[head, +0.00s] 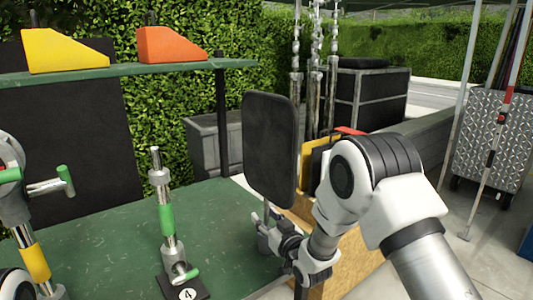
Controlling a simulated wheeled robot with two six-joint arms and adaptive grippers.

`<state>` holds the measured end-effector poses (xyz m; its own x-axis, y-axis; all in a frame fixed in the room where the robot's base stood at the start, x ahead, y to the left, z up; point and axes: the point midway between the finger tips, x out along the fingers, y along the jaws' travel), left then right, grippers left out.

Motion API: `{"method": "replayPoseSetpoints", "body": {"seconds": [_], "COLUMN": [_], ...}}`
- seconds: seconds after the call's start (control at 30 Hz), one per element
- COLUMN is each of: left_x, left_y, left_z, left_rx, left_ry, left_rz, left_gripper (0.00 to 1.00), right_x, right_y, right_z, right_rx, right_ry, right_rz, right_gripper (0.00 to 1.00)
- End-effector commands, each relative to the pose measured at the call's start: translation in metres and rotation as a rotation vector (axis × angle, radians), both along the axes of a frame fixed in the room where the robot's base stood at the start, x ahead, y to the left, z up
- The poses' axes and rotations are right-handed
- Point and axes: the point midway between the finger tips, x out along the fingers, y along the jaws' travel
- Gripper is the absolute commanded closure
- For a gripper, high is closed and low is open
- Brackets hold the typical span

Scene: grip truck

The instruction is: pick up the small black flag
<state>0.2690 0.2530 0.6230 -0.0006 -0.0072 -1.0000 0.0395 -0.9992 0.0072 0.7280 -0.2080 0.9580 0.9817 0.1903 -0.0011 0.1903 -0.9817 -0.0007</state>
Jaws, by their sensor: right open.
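The small black flag (270,150) is an upright, dark panel with rounded corners at the middle of the head view. A thin rod runs down from its lower edge to a grey piece (264,238) at the right edge of the green table. My right gripper (279,232) is open, just below the panel and close beside the rod. I cannot tell whether the rod lies between its fingers. My right forearm and wrist come in from the lower right. My left gripper does not show.
The green table (110,240) carries a metal stand with a green band (167,220) and a number 4 base. Another stand with a yellow band (34,262) is at left. A shelf (110,71) holds yellow (65,52) and orange (170,45) wedges. Metal rods (314,70) stand behind the flag.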

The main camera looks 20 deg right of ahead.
Motion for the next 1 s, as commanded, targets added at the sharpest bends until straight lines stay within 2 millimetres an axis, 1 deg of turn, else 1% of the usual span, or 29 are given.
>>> {"method": "replayPoseSetpoints", "body": {"seconds": [0.03,0.07,0.1,0.17,0.47,0.57,0.67,0.9,1.0], "left_x": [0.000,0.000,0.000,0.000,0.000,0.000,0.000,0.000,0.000], "left_y": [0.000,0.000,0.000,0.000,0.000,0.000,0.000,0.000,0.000], "left_z": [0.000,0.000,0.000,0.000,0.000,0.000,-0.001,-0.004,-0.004], "left_rx": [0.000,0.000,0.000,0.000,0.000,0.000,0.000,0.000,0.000], "left_ry": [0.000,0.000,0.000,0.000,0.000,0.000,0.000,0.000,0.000], "left_rz": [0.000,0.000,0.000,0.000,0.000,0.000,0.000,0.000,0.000], "left_gripper": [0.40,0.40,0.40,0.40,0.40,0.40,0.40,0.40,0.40], "right_x": [0.000,0.000,0.000,0.000,0.000,0.000,0.000,0.000,0.000], "right_y": [0.000,0.000,0.000,0.000,0.000,0.000,0.000,0.000,0.000], "right_z": [0.000,0.000,0.000,0.000,0.001,0.005,0.019,0.078,0.092], "right_rx": [0.000,0.000,0.000,0.000,-0.001,0.000,0.000,-0.001,-0.001], "right_ry": [0.000,0.000,0.000,0.000,-0.002,-0.003,-0.005,-0.007,-0.004], "right_rz": [0.000,0.000,0.000,0.000,0.000,0.000,0.000,0.001,0.001], "right_gripper": [0.55,0.66,0.80,1.00,1.00,1.00,1.00,1.00,1.00]}}
